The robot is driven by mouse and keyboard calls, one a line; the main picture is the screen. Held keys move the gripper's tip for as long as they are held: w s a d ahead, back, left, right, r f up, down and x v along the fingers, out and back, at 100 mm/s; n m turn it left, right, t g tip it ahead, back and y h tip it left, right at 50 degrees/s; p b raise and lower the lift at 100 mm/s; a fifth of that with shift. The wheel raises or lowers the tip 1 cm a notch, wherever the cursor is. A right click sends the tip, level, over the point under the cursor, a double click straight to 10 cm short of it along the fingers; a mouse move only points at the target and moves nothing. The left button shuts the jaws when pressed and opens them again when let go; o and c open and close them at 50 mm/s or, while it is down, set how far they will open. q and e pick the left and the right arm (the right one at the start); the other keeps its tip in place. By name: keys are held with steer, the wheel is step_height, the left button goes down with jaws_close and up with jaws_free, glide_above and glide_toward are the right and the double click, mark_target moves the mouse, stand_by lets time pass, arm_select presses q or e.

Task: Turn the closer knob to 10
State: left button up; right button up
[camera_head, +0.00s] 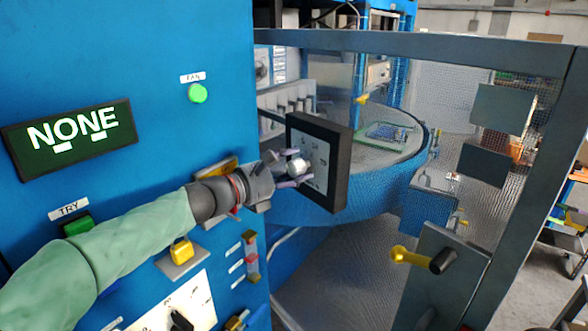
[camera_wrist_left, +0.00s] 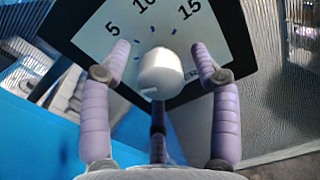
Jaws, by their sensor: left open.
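A white knob (camera_head: 296,166) sits on a square dial plate with a black frame (camera_head: 338,170), which stands out beside the blue cabinet. In the left wrist view the knob (camera_wrist_left: 161,74) is round, with a small tab at its lower left. The dial face (camera_wrist_left: 225,45) shows 5, 10 and 15 above it; other markings are hidden or cut off. My left gripper (camera_head: 298,167) is open with its purple fingers around the knob. In the wrist view its fingertips (camera_wrist_left: 160,58) stand on either side, with visible gaps. My right gripper is not in view.
The blue cabinet carries a display reading NONE (camera_head: 70,137), a green FAN button (camera_head: 198,93), a TRY button (camera_head: 77,225) and a second, black knob (camera_head: 181,320) at the bottom. A framed mesh door (camera_head: 455,55) with a yellow and black handle (camera_head: 425,259) stands on the right.

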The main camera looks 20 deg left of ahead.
arm_select(q)
steer(key=shift+w+d, duration=0.1)
steer(key=shift+w, duration=0.05)
steer(key=shift+c, duration=0.3)
steer(key=c, duration=1.1)
